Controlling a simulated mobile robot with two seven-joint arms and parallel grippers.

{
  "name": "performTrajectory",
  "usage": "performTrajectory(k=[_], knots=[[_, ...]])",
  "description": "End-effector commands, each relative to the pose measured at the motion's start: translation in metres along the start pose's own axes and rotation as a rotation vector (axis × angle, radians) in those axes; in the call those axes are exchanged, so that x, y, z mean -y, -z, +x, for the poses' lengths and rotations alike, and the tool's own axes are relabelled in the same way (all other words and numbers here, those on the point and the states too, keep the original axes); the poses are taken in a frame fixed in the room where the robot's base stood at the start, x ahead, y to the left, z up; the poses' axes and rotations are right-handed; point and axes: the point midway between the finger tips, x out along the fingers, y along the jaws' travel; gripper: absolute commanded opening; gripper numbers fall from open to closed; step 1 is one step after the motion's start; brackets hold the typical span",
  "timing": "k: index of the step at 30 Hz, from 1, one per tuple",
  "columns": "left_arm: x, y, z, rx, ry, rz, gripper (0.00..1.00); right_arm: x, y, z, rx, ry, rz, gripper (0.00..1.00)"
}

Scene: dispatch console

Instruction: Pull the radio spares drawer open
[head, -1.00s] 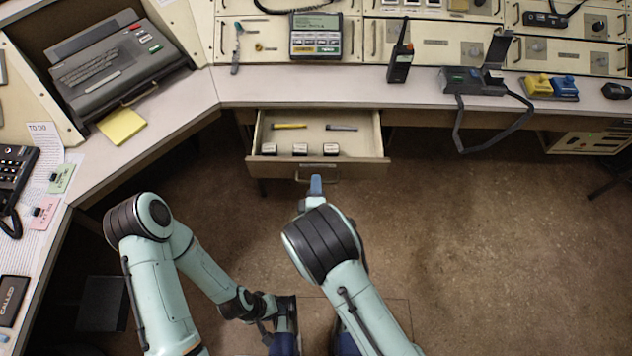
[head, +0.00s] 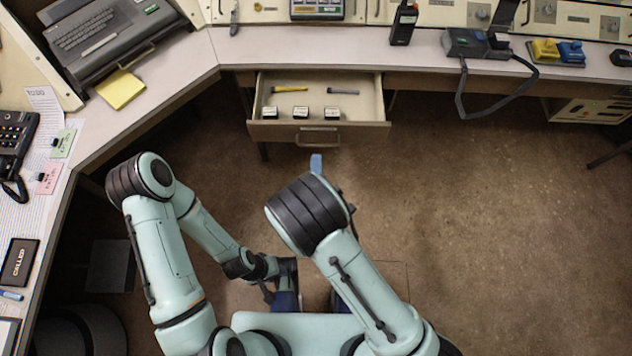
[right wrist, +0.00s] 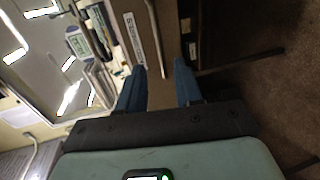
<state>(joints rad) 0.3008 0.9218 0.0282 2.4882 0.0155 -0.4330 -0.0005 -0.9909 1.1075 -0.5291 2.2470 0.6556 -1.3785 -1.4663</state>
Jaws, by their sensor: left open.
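The radio spares drawer (head: 262,130) is pulled out from under the desk in the head view. Its inside shows a yellow item, a grey item and three small boxes. Its bar handle (head: 318,143) is on the front; the handle (right wrist: 155,40) and a label also show in the right wrist view. My right gripper (right wrist: 160,88) is open, its blue fingers apart and empty, a short way from the handle. In the head view my right gripper (head: 316,163) is mostly hidden by its arm. My left gripper (head: 286,290) is open, low in the picture, away from the drawer.
The desk (head: 420,60) runs above the drawer and down the left side. It bears a radio handset (head: 403,25), a corded device (head: 470,45) and a yellow note pad (head: 121,89). The floor right of my right arm is clear.

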Motion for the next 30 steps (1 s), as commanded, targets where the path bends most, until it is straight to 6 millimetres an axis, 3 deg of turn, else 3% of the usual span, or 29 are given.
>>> performTrajectory(k=[3,10,30], knots=[[0.000,-0.001,-0.003,0.003,0.001,0.000,0.43,0.000,0.001,-0.027,-0.004,0.001,-0.003,0.35],[0.000,-0.002,-0.004,0.007,0.002,-0.001,0.43,0.000,0.001,-0.058,-0.002,-0.001,-0.002,0.35],[0.000,-0.003,-0.004,0.007,0.002,-0.001,0.43,0.000,0.000,-0.064,0.000,-0.001,-0.001,0.35]])
